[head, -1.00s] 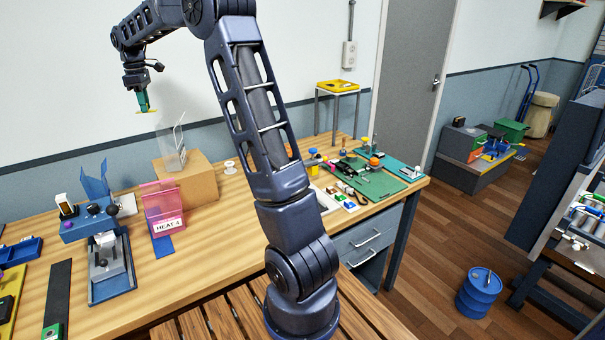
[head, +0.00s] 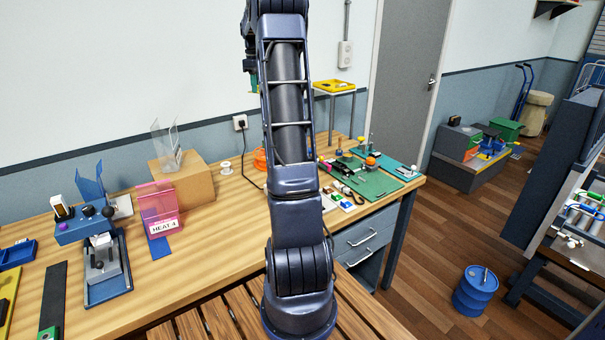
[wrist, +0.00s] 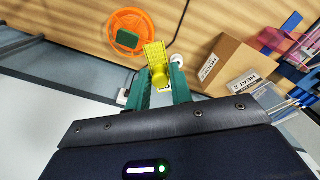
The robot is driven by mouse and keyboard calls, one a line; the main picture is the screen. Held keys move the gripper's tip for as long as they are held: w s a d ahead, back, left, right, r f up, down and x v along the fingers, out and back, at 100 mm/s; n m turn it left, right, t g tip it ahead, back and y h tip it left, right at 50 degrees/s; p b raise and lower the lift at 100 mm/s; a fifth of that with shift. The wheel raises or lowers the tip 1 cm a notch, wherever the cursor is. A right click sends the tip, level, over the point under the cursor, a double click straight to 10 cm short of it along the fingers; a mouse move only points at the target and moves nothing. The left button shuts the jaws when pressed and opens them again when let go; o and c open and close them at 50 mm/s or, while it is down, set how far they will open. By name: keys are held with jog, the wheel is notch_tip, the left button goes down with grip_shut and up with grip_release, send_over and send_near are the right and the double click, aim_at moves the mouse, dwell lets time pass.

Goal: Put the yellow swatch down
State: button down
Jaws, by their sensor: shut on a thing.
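The yellow swatch (wrist: 155,54) shows in the wrist view between the green fingertips of my gripper (wrist: 160,78). My gripper is shut on it and holds it above the bench, with its far part sticking out past the fingers. In the head view my arm hides the swatch and most of the gripper. Only a bit of a green finger shows there, left of the arm and high against the wall. An orange round dish (wrist: 116,41) with a green piece (wrist: 127,38) in it lies left of the swatch in the wrist view. In the head view the dish (head: 259,160) is partly behind my arm.
A cardboard box (head: 194,188) and a white spool (head: 226,168) stand left of the dish on the wooden bench (head: 215,250). A pink clear holder marked HEAT 4 (head: 157,203) is farther left. A green mat (head: 375,184) with small parts lies right of my arm.

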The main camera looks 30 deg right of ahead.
jog(key=s+d+m, duration=0.1)
jog(key=s+d, duration=0.3)
jog(key=d, duration=0.4)
jog(key=s+d+m, duration=0.2)
jog(key=s+d, duration=0.3)
jog(key=d, duration=0.3)
notch_tip(320, 180, down, 38)
jog(key=shift+d+f, duration=0.1)
jog(key=c, duration=1.2)
grip_release()
jog(key=shift+f, duration=0.1)
jog(key=shift+c, duration=0.2)
